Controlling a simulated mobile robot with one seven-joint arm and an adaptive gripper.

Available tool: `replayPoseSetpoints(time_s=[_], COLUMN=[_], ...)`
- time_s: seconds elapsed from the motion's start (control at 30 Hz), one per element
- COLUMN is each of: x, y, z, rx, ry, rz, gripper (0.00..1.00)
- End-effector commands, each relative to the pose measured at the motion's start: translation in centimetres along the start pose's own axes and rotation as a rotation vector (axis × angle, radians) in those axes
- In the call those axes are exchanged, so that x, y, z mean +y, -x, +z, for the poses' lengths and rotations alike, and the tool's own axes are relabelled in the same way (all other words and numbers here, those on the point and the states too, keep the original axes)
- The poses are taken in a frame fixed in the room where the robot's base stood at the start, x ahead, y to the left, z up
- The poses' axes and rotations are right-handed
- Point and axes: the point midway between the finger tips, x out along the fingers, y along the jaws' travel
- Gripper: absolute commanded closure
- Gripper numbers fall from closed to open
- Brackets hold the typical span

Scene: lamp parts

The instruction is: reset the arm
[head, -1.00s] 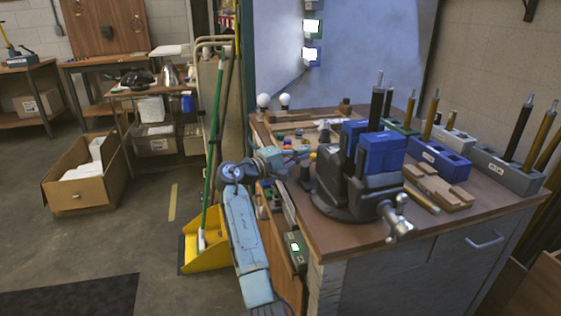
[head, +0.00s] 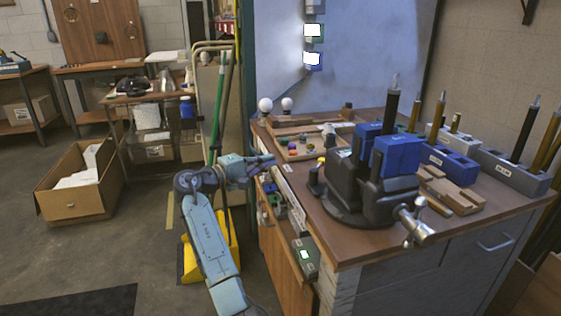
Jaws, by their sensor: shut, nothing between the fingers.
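My gripper (head: 268,163) is at the end of my blue-grey arm, at the left edge of the workbench (head: 345,245) in the head view. Its fingers are small here and look shut, with nothing held. They point right, toward the wooden tray (head: 305,153) with small coloured parts. My arm rises from the bottom of the view and bends at the elbow, left of the bench.
A black vise with blue jaws (head: 397,157) stands on the bench, right of my gripper. Dark and brass rods stand in holders (head: 512,172) behind it. Two white bulbs (head: 265,105) are at the back left. A yellow dustpan (head: 190,262) and green broom (head: 216,110) stand behind my arm.

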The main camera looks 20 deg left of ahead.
Motion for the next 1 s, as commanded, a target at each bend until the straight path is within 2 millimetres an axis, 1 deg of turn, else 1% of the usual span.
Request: replayPoseSetpoints(time_s=[0.03,0.13,0.6,0.67,0.7,0.77,0.87,0.9,0.97,1.0], x=[0.0,0.0,0.1,0.2,0.5,1.2,3.3,4.6,6.8,8.3], y=[0.4,0.9,1.0,1.3,1.8,3.2,7.5,9.9,13.7,16.3], z=[-0.1,-0.3,-0.3,-0.7,-1.3,-2.8,-5.9,-7.1,-8.3,-8.8], rx=[0.001,0.001,0.003,0.027,0.063,0.156,0.392,0.502,0.667,0.771], ry=[0.000,0.000,-0.002,-0.018,-0.041,-0.104,-0.267,-0.347,-0.469,-0.547], rz=[0.001,0.001,0.001,-0.002,-0.006,-0.017,-0.046,-0.060,-0.081,-0.095], gripper=[1.00,1.00,1.00,1.00,1.00,1.00,1.00,1.00,1.00,1.00])
